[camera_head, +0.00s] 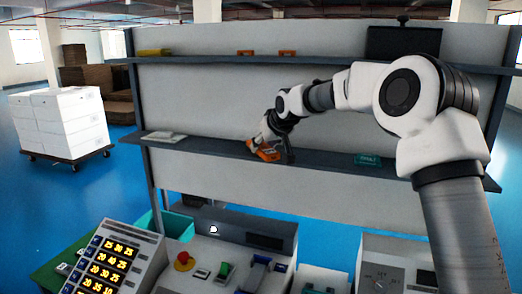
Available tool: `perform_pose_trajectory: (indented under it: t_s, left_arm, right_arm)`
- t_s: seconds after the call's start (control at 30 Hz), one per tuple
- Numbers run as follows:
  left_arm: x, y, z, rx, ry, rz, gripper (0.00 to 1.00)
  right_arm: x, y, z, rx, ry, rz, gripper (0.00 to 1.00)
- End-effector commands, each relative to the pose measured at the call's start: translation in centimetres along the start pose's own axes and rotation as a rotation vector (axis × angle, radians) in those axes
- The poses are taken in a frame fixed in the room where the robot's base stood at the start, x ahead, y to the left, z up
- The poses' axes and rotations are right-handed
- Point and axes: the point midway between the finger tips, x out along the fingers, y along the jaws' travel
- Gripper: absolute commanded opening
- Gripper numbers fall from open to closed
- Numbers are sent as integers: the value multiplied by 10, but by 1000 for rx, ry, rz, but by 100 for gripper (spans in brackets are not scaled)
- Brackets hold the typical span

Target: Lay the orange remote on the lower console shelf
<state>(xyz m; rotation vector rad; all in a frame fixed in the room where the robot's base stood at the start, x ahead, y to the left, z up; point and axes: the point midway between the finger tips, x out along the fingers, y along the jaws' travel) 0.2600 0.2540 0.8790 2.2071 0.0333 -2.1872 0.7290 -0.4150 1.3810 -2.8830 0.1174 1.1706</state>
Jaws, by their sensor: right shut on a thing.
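The orange remote (262,152) is at the lower console shelf (215,147), near the middle of its length. My right gripper (272,146) is shut on it. My right arm reaches in from the right side of the camera_head view. The gripper and dark wrist parts hide some of the remote. I cannot tell whether the remote touches the shelf surface. My left gripper is not in view.
The lower shelf also bears a white item (163,136) at left and a green item (367,160) at right. The upper shelf (205,60) holds a yellow item (153,52), two orange items and a dark box (403,43). Control panels (222,268) stand in front.

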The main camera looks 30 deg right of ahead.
Motion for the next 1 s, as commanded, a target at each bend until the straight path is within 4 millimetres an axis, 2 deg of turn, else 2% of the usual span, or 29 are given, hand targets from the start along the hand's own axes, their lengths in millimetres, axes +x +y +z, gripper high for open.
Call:
perform_pose_trajectory:
  t_s: [0.17, 0.2, 0.23, 0.53, 0.67, 0.77, 1.0]
  left_arm:
    - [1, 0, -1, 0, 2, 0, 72]
    - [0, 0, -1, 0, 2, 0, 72]
    - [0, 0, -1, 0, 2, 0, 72]
    - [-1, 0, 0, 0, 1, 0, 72]
    - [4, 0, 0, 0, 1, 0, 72]
    - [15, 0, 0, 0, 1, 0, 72]
    - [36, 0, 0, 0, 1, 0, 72]
  right_arm:
    - [2, 0, 2, 0, -1, 0, 10]
    - [2, 0, 1, 0, -1, 0, 61]
    - [1, 0, 1, 0, -1, 0, 72]
    - [1, 0, 0, 0, -1, 0, 72]
    - [-7, 0, 0, 0, 1, -1, 72]
    - [-25, 0, 2, -2, 2, -1, 72]
    - [-88, 0, 2, -1, 3, 0, 72]
